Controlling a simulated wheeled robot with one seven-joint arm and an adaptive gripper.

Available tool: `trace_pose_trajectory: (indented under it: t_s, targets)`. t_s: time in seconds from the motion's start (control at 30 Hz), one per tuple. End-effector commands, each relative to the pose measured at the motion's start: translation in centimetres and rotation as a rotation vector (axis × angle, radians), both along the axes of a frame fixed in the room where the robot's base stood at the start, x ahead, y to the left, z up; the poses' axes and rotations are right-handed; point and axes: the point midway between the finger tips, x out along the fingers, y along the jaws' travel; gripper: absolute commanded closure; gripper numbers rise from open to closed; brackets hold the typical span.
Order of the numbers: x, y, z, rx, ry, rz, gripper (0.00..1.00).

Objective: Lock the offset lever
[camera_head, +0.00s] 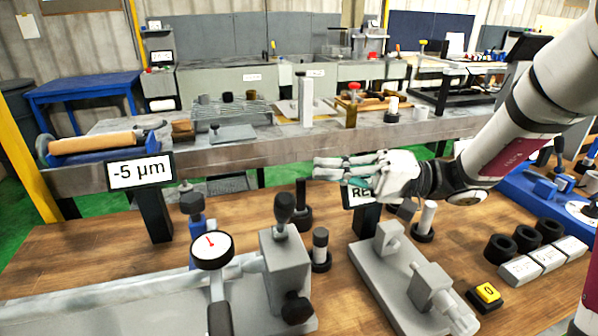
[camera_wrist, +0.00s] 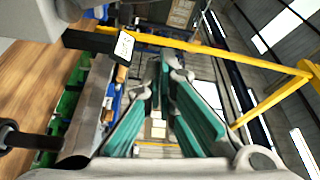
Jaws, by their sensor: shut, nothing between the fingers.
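My gripper (camera_head: 318,167) is shut and empty. It hangs in the air in the middle of the head view, pointing left, in front of the grey machine bed; it also shows in the wrist view (camera_wrist: 165,65) with its green pads. Below and left of it, a grey block (camera_head: 286,265) stands on the bench with a black-knobbed lever (camera_head: 284,208) upright on top and a black knob (camera_head: 297,308) low on its front. I cannot tell for certain which of these is the offset lever. My gripper is apart from both.
A dial gauge (camera_head: 212,250) stands left of the block. A "-5 µm" sign (camera_head: 140,171) stands behind. A second sign (camera_head: 360,196) is partly hidden by my gripper. A grey fixture (camera_head: 385,275), black rings (camera_head: 525,238) and a yellow button (camera_head: 488,293) lie to the right.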

Motion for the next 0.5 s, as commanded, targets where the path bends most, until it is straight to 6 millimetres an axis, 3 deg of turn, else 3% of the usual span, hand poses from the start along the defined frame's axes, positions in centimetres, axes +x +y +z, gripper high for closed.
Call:
trace_pose_trajectory:
  t_s: [0.2,0.5]
  targets:
    - [-0.1,-2.8,-0.4,-0.001,0.0,-0.001,1.0]
    - [-0.1,-3.5,-0.5,0.0,0.0,0.0,1.0]
